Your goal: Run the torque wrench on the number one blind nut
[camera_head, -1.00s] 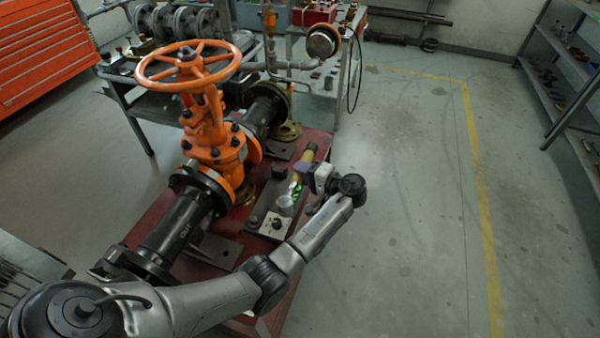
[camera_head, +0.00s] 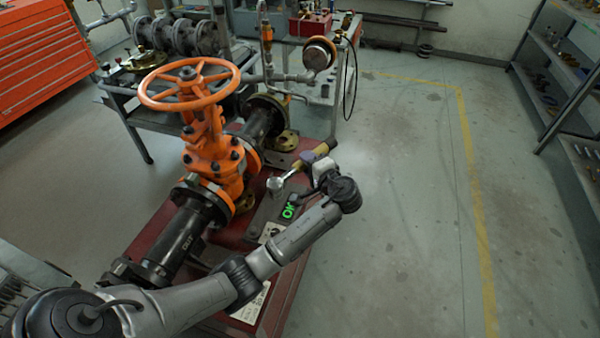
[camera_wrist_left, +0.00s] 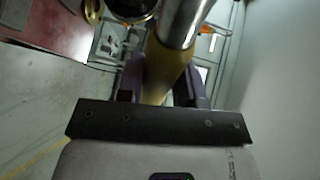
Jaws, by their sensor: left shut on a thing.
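My left gripper (camera_head: 316,168) is shut on the torque wrench (camera_head: 294,173), which has a yellow handle and a silver head. The wrench is tilted, its head toward the left, over a grey test block (camera_head: 265,217) beside the valve. In the left wrist view the yellow handle (camera_wrist_left: 166,82) lies between the purple fingers, with the metal shaft running up out of frame. I cannot make out which nut is number one. My right gripper is out of view.
The orange gate valve (camera_head: 212,150) with its handwheel (camera_head: 190,84) stands on a red base (camera_head: 155,228) left of the wrench. A workbench with a gauge (camera_head: 319,54) is behind. Shelves (camera_head: 565,80) stand at the right. The floor between is clear.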

